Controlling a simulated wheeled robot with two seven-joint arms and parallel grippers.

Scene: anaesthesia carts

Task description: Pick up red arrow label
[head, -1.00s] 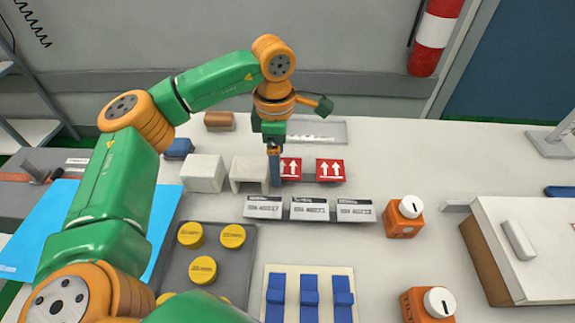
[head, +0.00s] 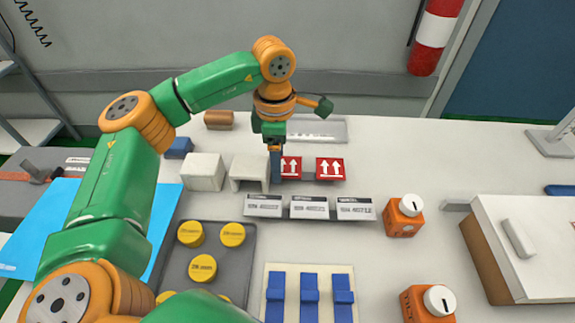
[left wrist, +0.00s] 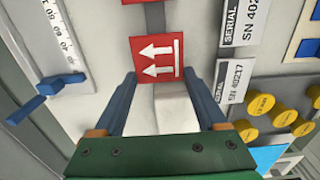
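Two red labels with white double arrows stand in a row on a grey strip behind the serial-number cards: the left one (head: 291,168) and the right one (head: 330,169). My left gripper (head: 275,166) points down at the left edge of the left label and partly covers it. In the left wrist view my left gripper (left wrist: 160,76) is open, its blue-grey fingertips either side of the lower part of a red arrow label (left wrist: 156,57). Gaps show between fingers and label, so it is not gripped. My right gripper is not in view.
White blocks (head: 203,172) stand just left of the gripper. Serial-number cards (head: 310,208) are in front, with yellow discs (head: 202,268) and blue switches (head: 309,296) nearer. Orange knob boxes (head: 404,215) stand right.

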